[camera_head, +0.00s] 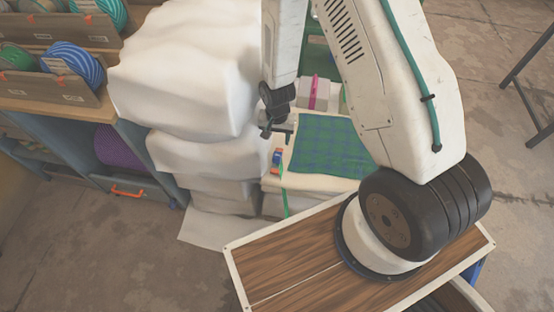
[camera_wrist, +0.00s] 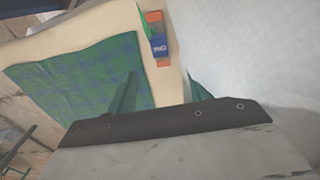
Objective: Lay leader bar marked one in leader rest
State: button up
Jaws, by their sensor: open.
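My gripper (camera_head: 275,130) hangs near the left end of the pale table (camera_head: 272,183). In the wrist view its two green fingers (camera_wrist: 160,96) stand apart with nothing held between them. I cannot make out a leader bar marked one or a leader rest in either view. A magenta strip (camera_head: 312,94) stands against a grey block (camera_head: 323,97) behind the table, partly hidden by my arm; I cannot tell what it is.
A green-and-blue plaid cloth (camera_head: 325,145) lies on the table. Beside it sits a small blue-and-orange item (camera_head: 277,158), also in the wrist view (camera_wrist: 158,40). A tall white draped stack (camera_head: 190,70) stands close left. Shelves with coiled rolls (camera_head: 75,62) are farther left.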

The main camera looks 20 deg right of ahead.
send_over(277, 156)
notch_tip(277, 156, down, 6)
jog(key=shift+s+r, duration=0.1)
jog(key=shift+r, duration=0.1)
jog(key=shift+a+f, duration=0.1)
jog(key=shift+f, duration=2.65)
grip_shut()
